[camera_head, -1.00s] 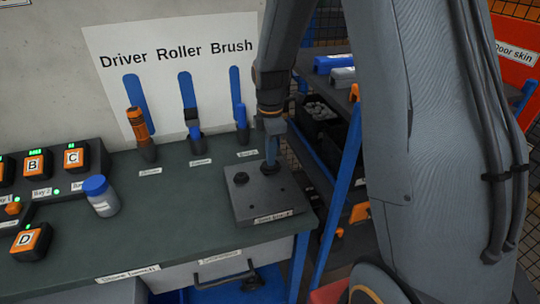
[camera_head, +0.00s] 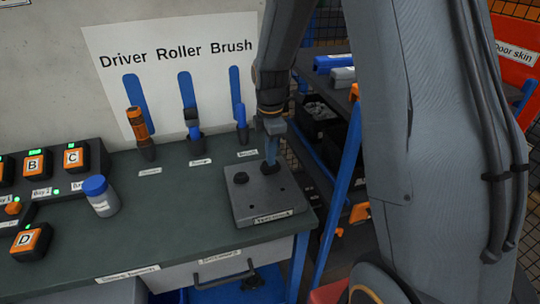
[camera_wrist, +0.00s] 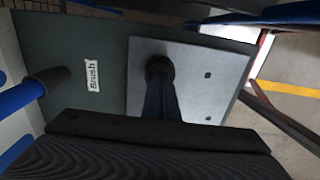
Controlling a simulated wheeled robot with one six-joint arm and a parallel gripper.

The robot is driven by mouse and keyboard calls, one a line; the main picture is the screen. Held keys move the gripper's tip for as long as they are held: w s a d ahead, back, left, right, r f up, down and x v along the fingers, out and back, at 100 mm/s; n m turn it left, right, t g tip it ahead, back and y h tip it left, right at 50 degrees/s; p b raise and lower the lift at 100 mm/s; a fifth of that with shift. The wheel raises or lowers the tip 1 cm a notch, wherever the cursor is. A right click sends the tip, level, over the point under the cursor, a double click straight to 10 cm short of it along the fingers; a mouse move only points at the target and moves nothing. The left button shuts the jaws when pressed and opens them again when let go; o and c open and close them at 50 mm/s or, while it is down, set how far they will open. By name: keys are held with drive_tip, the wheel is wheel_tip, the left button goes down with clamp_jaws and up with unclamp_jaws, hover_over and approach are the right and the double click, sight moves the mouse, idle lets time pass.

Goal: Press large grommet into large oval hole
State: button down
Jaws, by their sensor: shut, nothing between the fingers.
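A grey test plate (camera_head: 285,205) lies on the bench's right end. Two black round grommet-like pieces show on it: one at left (camera_head: 241,178) and one at the back (camera_head: 268,168). I cannot tell which is the large one, and no oval hole outline can be made out. In the wrist view the plate (camera_wrist: 190,90) shows the black round piece (camera_wrist: 158,67) at the end of my closed fingers (camera_wrist: 160,85). The fingers partly hide it; contact looks likely but is unclear.
A brush (camera_head: 242,117), a roller (camera_head: 192,121) and an orange driver (camera_head: 139,124) stand in holders behind the plate. The bench middle is clear. A shelf rack (camera_head: 345,155) stands close right.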

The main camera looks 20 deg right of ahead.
drive_tip(key=shift+f, duration=0.45)
idle(0.3)
drive_tip(key=shift+r, duration=0.1)
wheel_tip(320, 180, up, 7)
drive_tip(key=p, duration=0.5)
idle(0.4)
wheel_tip(320, 180, up, 8)
drive_tip(key=b, duration=0.2)
idle(0.5)
idle(0.3)
